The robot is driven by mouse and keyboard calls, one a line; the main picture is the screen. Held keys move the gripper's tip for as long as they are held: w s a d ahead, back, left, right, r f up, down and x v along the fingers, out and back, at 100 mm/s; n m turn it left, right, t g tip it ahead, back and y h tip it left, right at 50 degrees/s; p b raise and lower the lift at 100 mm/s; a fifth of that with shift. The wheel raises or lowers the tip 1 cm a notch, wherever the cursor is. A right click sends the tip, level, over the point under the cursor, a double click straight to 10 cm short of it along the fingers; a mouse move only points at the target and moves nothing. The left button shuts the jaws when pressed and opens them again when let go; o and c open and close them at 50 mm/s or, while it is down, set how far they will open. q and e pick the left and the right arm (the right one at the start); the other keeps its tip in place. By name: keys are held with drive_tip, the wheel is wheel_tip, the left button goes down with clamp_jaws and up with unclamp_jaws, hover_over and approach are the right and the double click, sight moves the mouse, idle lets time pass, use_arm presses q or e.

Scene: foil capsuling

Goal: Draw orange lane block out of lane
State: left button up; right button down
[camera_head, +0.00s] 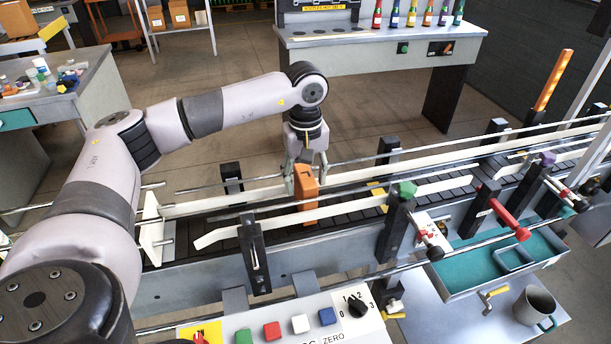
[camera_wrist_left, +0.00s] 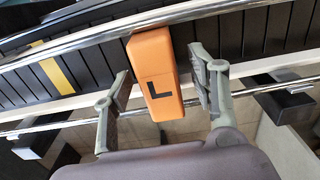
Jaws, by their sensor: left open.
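The orange lane block (camera_head: 306,190) stands on the dark slatted conveyor lane, between the guide rails. My left gripper (camera_head: 305,172) is above it, pointing down, with its fingers around the block's top. In the left wrist view the block (camera_wrist_left: 155,72) shows a black "L" mark and lies between the two open fingers of the gripper (camera_wrist_left: 160,100). My right gripper is not in view.
Metal guide rails (camera_head: 350,203) run along both sides of the lane, held by black posts (camera_head: 253,255). A control panel (camera_head: 300,318) with coloured buttons is in front. A teal tray (camera_head: 480,265) and a grey mug (camera_head: 534,305) are at the right.

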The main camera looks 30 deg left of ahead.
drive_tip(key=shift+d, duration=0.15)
use_arm(q)
drive_tip(key=c, duration=0.4)
clamp_jaws()
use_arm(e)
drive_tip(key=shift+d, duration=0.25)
use_arm(q)
drive_tip(key=shift+r, duration=0.15)
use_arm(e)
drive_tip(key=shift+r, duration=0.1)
